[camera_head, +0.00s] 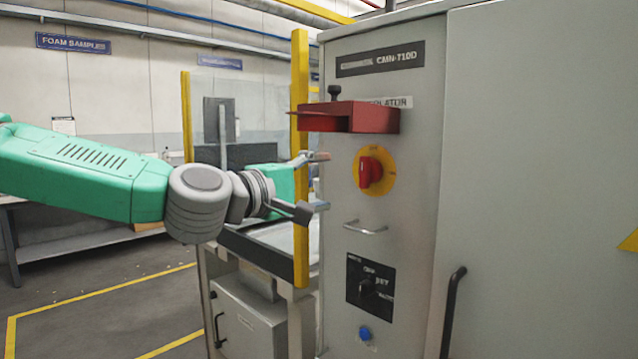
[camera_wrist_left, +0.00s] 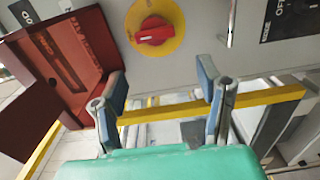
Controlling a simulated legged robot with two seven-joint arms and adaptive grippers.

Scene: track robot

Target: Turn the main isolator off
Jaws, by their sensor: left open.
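The main isolator is a red rotary knob (camera_head: 371,172) on a yellow disc, on the front of a grey cabinet. In the head view its handle stands about upright; the knob also shows in the left wrist view (camera_wrist_left: 154,31). A red cover (camera_head: 365,117) juts out above it, partly over the isolator label. My left gripper (camera_head: 318,182) is open and empty, left of the knob and apart from it. In the left wrist view its two blue-padded fingers (camera_wrist_left: 163,92) are spread, with the knob beyond them. My right gripper is not in view.
Below the knob are a metal handle (camera_head: 365,228), a black selector panel (camera_head: 370,287) and a blue button (camera_head: 365,333). A yellow post (camera_head: 300,240) stands at the cabinet's left edge, close to my left gripper. The space before the knob is clear.

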